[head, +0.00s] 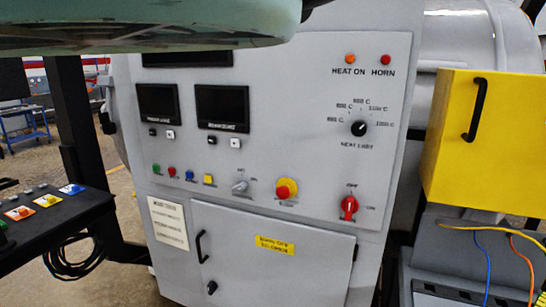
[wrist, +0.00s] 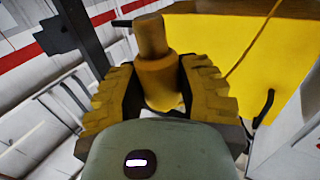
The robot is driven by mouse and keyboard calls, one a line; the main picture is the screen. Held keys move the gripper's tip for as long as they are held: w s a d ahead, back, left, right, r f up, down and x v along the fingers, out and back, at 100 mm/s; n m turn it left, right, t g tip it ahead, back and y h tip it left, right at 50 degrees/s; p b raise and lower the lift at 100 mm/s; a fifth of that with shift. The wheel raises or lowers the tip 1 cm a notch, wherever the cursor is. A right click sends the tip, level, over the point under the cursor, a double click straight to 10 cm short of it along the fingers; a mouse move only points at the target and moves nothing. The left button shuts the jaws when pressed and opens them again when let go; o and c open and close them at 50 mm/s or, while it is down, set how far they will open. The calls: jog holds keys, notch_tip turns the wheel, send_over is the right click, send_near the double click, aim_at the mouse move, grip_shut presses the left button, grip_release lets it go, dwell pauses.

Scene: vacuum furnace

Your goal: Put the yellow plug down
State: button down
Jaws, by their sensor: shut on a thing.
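In the wrist view my gripper (wrist: 160,100) is shut on the yellow plug (wrist: 153,60). The plug is a stepped round piece with a narrower end that points away from my palm. A thin yellow cord (wrist: 254,43) shows to its right, across the yellow box. The plug's lower end is hidden by my gripper. In the head view neither the gripper nor the plug shows; a pale green part of my arm covers the top left.
A yellow box (head: 483,140) with a black handle stands at the right, above a grey unit with yellow, blue and orange cables (head: 520,262). The grey control panel (head: 300,140) fills the middle.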

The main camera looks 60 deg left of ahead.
jog(key=s+r+p, duration=0.3)
jog(key=r+p, duration=1.2)
jog(key=p, duration=0.1)
jog(key=s+r+p, duration=0.3)
jog(key=r+p, duration=1.3)
jog(key=shift+s+r, duration=0.15)
jog(key=shift+s, duration=0.05)
jog(key=shift+a, duration=0.1)
